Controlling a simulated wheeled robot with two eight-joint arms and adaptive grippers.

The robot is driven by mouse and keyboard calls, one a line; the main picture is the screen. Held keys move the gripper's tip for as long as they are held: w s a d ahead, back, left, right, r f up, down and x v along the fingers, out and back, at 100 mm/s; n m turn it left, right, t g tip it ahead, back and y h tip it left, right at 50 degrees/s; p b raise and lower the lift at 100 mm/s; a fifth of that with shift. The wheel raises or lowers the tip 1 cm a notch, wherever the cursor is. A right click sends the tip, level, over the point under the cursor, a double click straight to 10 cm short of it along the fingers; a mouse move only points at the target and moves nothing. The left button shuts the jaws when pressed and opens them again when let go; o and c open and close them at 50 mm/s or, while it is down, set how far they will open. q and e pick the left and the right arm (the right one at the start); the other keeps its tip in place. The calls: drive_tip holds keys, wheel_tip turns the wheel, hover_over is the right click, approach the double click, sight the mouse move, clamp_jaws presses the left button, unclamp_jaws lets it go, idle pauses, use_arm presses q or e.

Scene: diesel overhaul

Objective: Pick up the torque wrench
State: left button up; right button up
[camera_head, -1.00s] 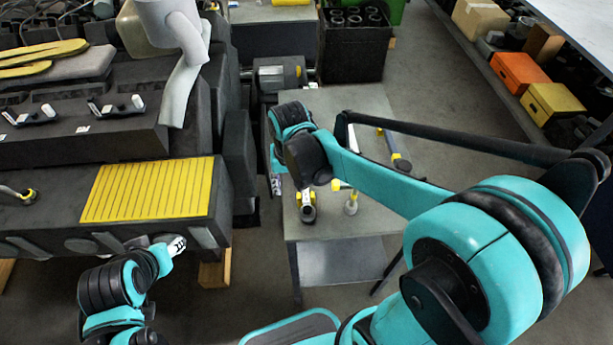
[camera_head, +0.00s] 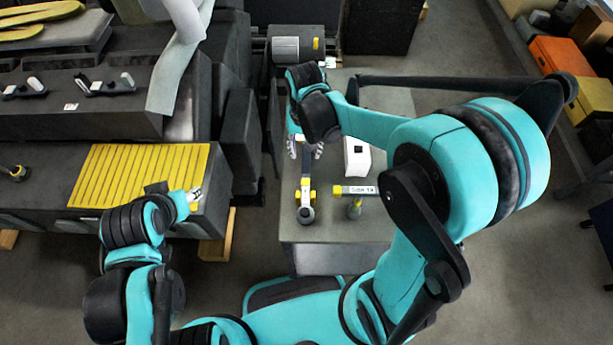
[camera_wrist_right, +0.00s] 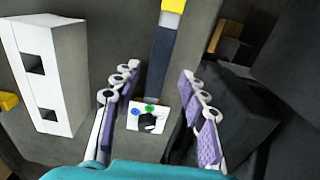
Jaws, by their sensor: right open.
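A wrench, which looks like the torque wrench (camera_head: 305,196), lies on the grey cart top. It has a round head, yellow bands and a dark blue handle, and its head end points toward me. My right gripper (camera_head: 304,146) is above its handle end. In the right wrist view the dark blue handle (camera_wrist_right: 162,60) lies between the two spread fingers of the right gripper (camera_wrist_right: 158,95), with a gap on each side. My left gripper (camera_head: 195,198) is beside the yellow ribbed mat, and its fingers are too small to read.
The grey cart top (camera_head: 290,232) also holds a white block (camera_head: 357,158), close beside the right gripper, and a labelled tool (camera_head: 358,190) with a yellow end. The yellow mat (camera_head: 140,180) lies on the dark engine at left. Open floor is right of the cart.

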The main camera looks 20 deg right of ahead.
sight(306, 157)
use_arm(q)
wheel_tip(306, 157, down, 2)
drive_tip(key=shift+d+f+b, duration=0.1)
drive_tip(key=shift+f+b, duration=0.1)
drive_tip(key=shift+b, duration=0.85)
use_arm(e)
wheel_tip(306, 157, down, 5)
drive_tip(key=shift+s+d+r, duration=0.1)
use_arm(q)
drive_tip(key=shift+w+r, duration=0.1)
use_arm(e)
drive_tip(key=shift+r, duration=0.1)
clamp_jaws()
use_arm(q)
drive_tip(key=shift+r, duration=0.1)
use_arm(e)
drive_tip(key=shift+r, duration=0.15)
